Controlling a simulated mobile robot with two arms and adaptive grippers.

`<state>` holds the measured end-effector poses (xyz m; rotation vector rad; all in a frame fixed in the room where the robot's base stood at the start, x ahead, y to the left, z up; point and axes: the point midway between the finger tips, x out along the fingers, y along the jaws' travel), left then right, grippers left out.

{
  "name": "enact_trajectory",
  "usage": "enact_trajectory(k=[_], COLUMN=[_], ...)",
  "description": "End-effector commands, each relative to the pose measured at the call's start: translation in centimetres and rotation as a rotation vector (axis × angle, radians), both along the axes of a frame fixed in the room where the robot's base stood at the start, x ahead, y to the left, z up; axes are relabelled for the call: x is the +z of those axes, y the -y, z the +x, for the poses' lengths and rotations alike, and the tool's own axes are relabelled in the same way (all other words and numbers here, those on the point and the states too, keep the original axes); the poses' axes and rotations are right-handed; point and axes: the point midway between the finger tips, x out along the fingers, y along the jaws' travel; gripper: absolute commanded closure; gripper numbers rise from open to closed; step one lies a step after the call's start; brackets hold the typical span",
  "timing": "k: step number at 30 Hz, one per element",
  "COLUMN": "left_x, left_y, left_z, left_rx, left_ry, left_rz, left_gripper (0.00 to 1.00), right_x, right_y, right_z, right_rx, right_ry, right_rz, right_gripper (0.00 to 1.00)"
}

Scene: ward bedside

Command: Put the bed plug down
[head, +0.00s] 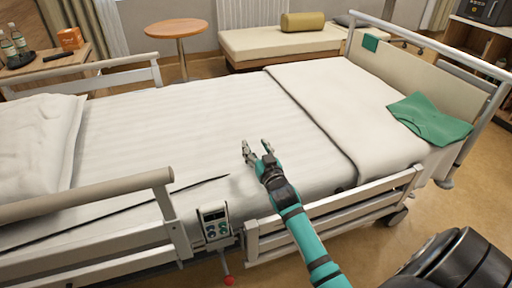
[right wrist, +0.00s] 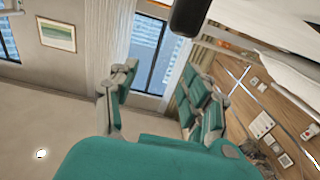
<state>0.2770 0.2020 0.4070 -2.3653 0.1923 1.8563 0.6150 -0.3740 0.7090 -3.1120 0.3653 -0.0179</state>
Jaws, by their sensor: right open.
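My right gripper (head: 258,149) is open and empty above the near half of the bed (head: 200,125), its arm coming in from the lower right. Its two teal and grey fingers stand well apart in the right wrist view (right wrist: 162,85), with nothing between them. I cannot make out a bed plug in either view. A thin dark line (head: 200,184), perhaps a cord, runs along the near side of the mattress; no plug shows at its end. My left gripper is out of view.
A near side rail (head: 340,209) and a control box (head: 214,222) edge the bed. A green cloth (head: 430,119) lies at the right end. A round table (head: 177,29) and a bench (head: 280,43) stand behind. Open floor shows at right.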

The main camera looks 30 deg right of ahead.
Motion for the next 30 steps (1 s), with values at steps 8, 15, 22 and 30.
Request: enact_trajectory(k=[8,15,22,30], left_x=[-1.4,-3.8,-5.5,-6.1], left_y=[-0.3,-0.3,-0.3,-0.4], left_z=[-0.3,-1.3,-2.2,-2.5], left_rx=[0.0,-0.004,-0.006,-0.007], left_ry=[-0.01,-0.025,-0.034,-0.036], left_rz=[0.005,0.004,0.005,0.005], left_gripper=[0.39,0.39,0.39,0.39], right_x=[-0.1,0.3,0.6,0.7], right_y=[-0.1,-1.2,-2.3,-2.8], right_z=[-0.2,-5.0,-9.5,-11.7], right_rx=[0.0,0.0,-0.001,0.0], right_ry=[-0.022,-0.019,-0.014,-0.009], right_rz=[0.009,0.01,0.006,0.005], right_gripper=[0.52,0.52,0.52,0.52])
